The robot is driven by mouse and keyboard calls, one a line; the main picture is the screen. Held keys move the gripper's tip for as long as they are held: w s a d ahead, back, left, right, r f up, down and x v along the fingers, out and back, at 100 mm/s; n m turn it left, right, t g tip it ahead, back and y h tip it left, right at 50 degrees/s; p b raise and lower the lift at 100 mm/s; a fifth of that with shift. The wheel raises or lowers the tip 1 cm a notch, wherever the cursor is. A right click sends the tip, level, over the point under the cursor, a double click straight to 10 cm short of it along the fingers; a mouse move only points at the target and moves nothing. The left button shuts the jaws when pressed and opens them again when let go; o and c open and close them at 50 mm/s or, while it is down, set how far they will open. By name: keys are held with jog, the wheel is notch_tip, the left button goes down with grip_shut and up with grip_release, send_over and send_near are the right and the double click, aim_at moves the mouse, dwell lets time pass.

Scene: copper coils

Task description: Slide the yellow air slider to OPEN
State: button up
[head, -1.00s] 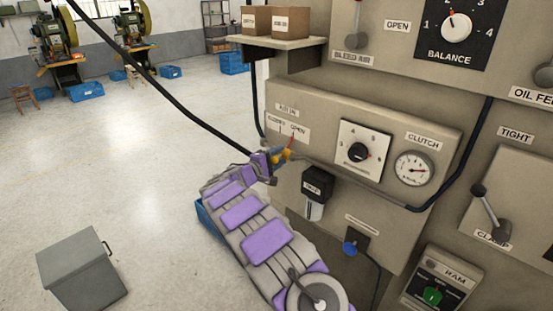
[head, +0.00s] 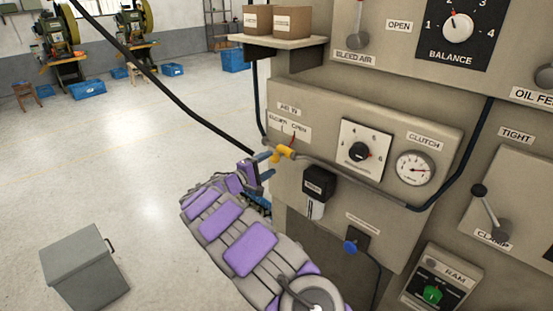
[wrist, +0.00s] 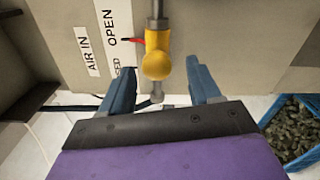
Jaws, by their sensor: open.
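The yellow air slider (head: 284,151) sits on a pipe below the AIR IN label plate on the machine's left panel. A thin red pointer (head: 293,138) rises from it by the word OPEN. In the wrist view the yellow slider (wrist: 156,55) lies ahead of my gripper, with the red pointer (wrist: 133,40) beside OPEN; the CLOSED word is partly hidden by a finger. My gripper (head: 266,166) is open and empty, just left of and below the slider. In the wrist view its blue fingers (wrist: 160,78) stand on either side of the slider, apart from it.
A black-topped box (head: 318,184), a dial and the clutch gauge (head: 414,169) are to the right on the panel. A shelf (head: 282,42) with two cartons juts out above. A blue bin of scrap (wrist: 292,130) is at the wrist view's right.

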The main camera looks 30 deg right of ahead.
jog(key=v, duration=1.1)
jog(key=shift+p, duration=0.45)
jog(key=shift+w, duration=0.15)
jog(key=s+d+r+m+g+y, duration=0.1)
jog(key=s+d+r+m+g, duration=0.1)
jog(key=s+d+r+g, duration=0.3)
jog(key=s+d+r+m+g, duration=0.15)
jog(key=s+d, duration=0.25)
jog(key=s, duration=0.4)
jog(key=s+d+r+m+g+y, duration=0.2)
jog(key=s+m+g+y, duration=0.15)
jog(key=s, duration=0.95)
jog(key=s+a+f+t+y, duration=0.1)
jog(key=s+a+f+y, duration=0.2)
jog(key=s+a+y, duration=0.3)
jog(key=s+a+f+t+y, duration=0.1)
jog(key=s+a+f+y, duration=0.2)
jog(key=s+a, duration=1.1)
jog(key=s+y, duration=0.3)
jog(key=s, duration=0.3)
jog(key=shift+s+a+f+n, duration=0.2)
jog(key=shift+s+f+n, duration=0.05)
jog(key=shift+f+n, duration=0.15)
jog(key=shift+y, duration=0.25)
